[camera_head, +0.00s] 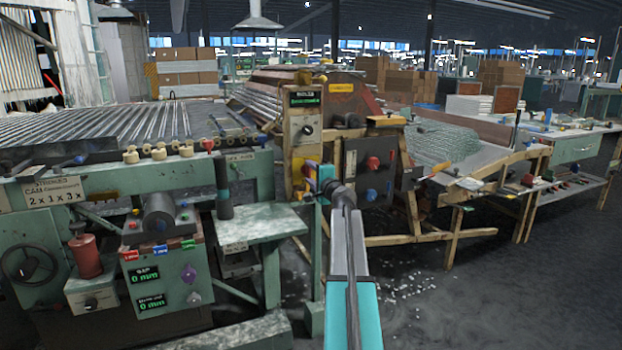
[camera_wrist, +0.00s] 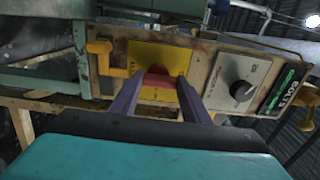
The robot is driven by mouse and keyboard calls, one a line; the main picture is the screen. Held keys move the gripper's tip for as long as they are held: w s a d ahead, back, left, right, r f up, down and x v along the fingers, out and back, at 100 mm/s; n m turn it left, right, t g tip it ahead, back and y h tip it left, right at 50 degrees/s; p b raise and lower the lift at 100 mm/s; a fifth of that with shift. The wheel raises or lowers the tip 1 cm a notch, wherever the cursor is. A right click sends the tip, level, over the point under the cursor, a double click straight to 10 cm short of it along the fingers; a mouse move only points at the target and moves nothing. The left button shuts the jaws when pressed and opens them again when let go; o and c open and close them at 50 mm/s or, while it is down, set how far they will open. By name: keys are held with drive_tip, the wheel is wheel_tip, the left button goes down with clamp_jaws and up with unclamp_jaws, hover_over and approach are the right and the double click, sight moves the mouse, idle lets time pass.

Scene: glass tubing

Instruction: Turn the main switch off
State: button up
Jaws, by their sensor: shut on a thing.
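The main switch, a red knob (camera_wrist: 157,77) on a yellow plate (camera_wrist: 160,57), is in the middle of the wrist view. The fingers of my gripper (camera_wrist: 160,80) are on either side of the knob and shut on it. The fingers hide part of the knob and the lower plate. In the head view my gripper (camera_head: 310,175) is at the lower part of the upright control panel (camera_head: 303,115), and my arm hides most of the switch area.
A black dial (camera_wrist: 241,90) is beside the switch on the same panel, with a green-lettered display (camera_wrist: 280,90). A yellow bracket (camera_wrist: 103,57) sticks out at the switch's other side. A box with red and blue knobs (camera_head: 373,163) stands right of my gripper.

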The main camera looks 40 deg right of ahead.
drive_tip(key=shift+s+d+f, duration=0.1)
idle(0.3)
drive_tip(key=o, duration=1)
drive_tip(key=shift+o, duration=0.2)
drive_tip(key=p+v, duration=0.2)
drive_tip(key=v, duration=1.1)
drive_tip(key=shift+s, duration=0.35)
drive_tip(key=shift+s, duration=0.15)
